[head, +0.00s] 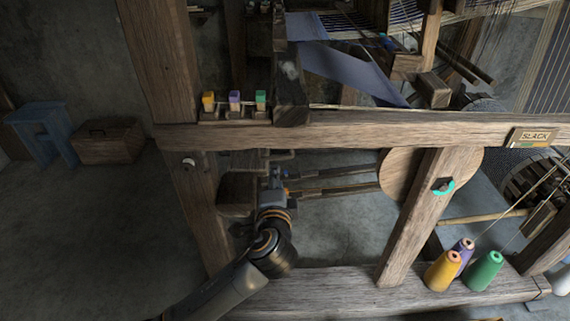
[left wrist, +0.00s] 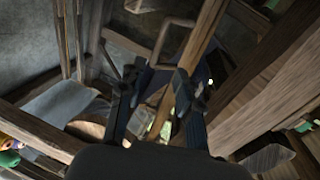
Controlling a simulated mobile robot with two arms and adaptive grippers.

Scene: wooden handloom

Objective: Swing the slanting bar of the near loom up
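My left gripper (head: 277,178) is under the loom's long horizontal beam (head: 350,130), close to a dark wooden block (head: 238,190). A slanting wooden bar (head: 420,220) with a teal ring stands to the right, in front of a round wooden disc (head: 397,178). I cannot tell which slanting piece the handle belongs to. My right gripper is out of view.
Yellow, purple and green thread cones (head: 485,270) stand on the lower beam (head: 320,292). Small coloured spools (head: 235,100) sit on the upper beam. A blue stool (head: 42,130) and a wooden box (head: 107,141) are at left, with bare floor before them.

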